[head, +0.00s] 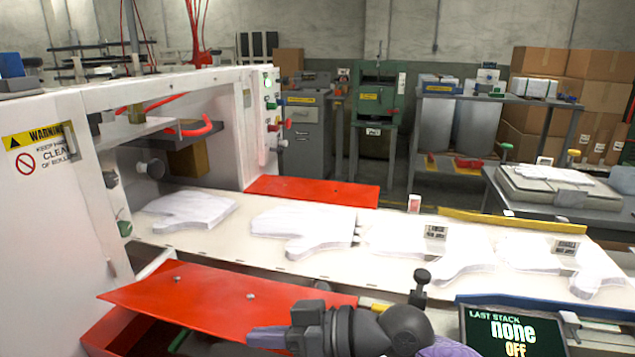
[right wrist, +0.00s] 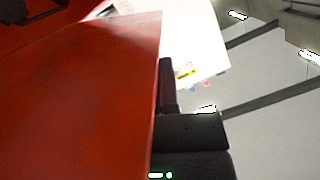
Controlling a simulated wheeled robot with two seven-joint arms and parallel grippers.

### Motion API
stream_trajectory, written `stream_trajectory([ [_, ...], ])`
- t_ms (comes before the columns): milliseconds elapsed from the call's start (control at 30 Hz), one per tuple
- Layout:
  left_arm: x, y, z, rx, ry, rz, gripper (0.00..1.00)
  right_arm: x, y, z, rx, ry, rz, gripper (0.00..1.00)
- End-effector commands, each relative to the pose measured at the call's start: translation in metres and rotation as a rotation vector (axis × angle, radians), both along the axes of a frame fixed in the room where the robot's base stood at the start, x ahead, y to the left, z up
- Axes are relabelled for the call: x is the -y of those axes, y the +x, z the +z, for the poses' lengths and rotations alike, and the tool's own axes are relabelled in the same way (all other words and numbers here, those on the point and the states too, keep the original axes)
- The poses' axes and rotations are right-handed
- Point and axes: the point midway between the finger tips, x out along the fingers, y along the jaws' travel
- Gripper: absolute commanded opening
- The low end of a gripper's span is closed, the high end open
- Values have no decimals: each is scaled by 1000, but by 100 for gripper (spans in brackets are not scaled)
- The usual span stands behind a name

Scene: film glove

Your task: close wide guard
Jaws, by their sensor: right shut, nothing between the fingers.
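Two red guard panels show in the head view. The near panel (head: 215,300) is the wider one and lies tilted outward along the machine's front, two small knobs on it. The far panel (head: 315,191) lies out flat beyond the white bed. My right gripper (head: 268,339) is low in front of the near panel's right part, shut and empty. In the right wrist view a red surface (right wrist: 75,85) fills the left side, close beside a dark finger (right wrist: 168,85); whether they touch I cannot tell. My left gripper is not in view.
The white machine (head: 50,200) stands at left. White glove shapes (head: 305,225) lie along its bed (head: 215,240). A screen (head: 512,332) reading "none OFF" is at the lower right. A small lever (head: 421,285) stands beside my right arm.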

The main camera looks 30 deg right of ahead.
Motion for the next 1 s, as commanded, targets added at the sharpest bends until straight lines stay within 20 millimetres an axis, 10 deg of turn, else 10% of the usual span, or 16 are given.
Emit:
stream_trajectory([
  [400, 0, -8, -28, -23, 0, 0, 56, -11, -9, -57, 109, -131, 0, 0],
  [1000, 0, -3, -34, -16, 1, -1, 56, -12, -10, -68, 110, -130, -1, 0],
])
